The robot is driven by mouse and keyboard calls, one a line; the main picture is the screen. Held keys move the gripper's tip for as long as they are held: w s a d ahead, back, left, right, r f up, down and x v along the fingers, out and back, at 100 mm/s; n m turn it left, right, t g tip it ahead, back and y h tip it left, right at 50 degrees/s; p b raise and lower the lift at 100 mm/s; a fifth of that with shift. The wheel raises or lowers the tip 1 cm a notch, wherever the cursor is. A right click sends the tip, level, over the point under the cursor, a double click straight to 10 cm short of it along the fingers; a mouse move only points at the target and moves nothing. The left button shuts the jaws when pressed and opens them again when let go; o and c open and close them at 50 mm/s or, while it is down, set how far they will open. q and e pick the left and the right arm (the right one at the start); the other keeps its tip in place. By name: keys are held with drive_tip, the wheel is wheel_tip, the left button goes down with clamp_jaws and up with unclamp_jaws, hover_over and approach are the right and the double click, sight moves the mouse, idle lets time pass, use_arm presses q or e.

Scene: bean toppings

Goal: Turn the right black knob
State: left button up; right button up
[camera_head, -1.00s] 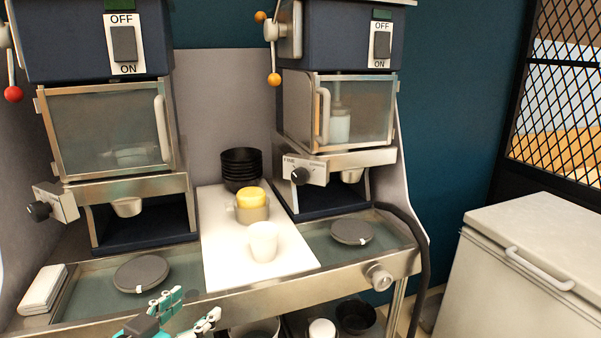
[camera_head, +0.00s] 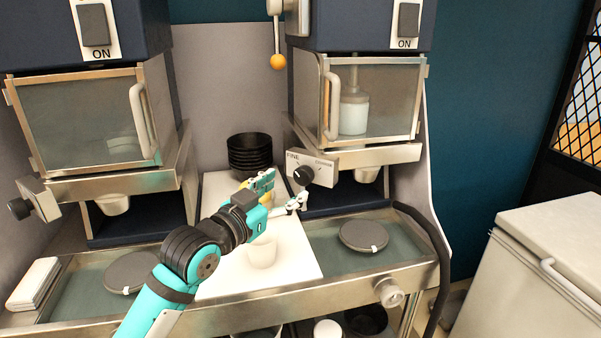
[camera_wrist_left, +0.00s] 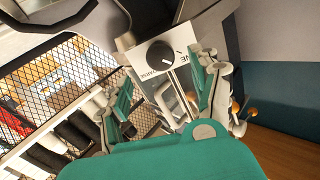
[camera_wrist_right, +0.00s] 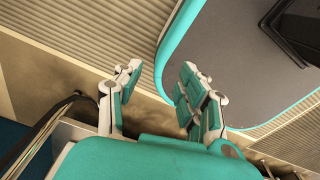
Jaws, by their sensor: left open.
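The right black knob (camera_head: 304,174) sits on a pale panel marked FINE on the right machine. It also shows in the left wrist view (camera_wrist_left: 161,54), beyond the fingertips, with a white pointer line. My left gripper (camera_head: 284,188) is open and empty, just left of and in front of the knob, not visibly touching it. In the left wrist view the open fingers (camera_wrist_left: 165,95) stand to either side below the knob. My right gripper (camera_wrist_right: 150,90) shows only in the right wrist view, with its fingers apart and nothing between them.
A left black knob (camera_head: 20,208) is on the left machine. A white cup (camera_head: 262,252) stands on the white board (camera_head: 215,290) below my left arm. Stacked black bowls (camera_head: 250,155) stand behind the gripper. A black disc (camera_head: 364,235) lies in the right tray.

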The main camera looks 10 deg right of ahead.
sight(301, 177)
use_arm(q)
drive_tip(key=x, duration=0.3)
drive_tip(key=shift+d+r+p, duration=0.1)
drive_tip(key=shift+r+p, duration=0.05)
drive_tip(key=shift+p, duration=0.15)
drive_tip(key=shift+x, duration=1.1)
drive_tip(key=shift+w+d, duration=0.1)
drive_tip(key=shift+w, duration=0.15)
drive_tip(key=shift+w+d, duration=0.1)
drive_tip(key=c, duration=1.2)
use_arm(e)
drive_tip(key=shift+w+d+r, duration=0.35)
drive_tip(key=shift+w+r, duration=0.45)
drive_tip(key=shift+w, duration=0.05)
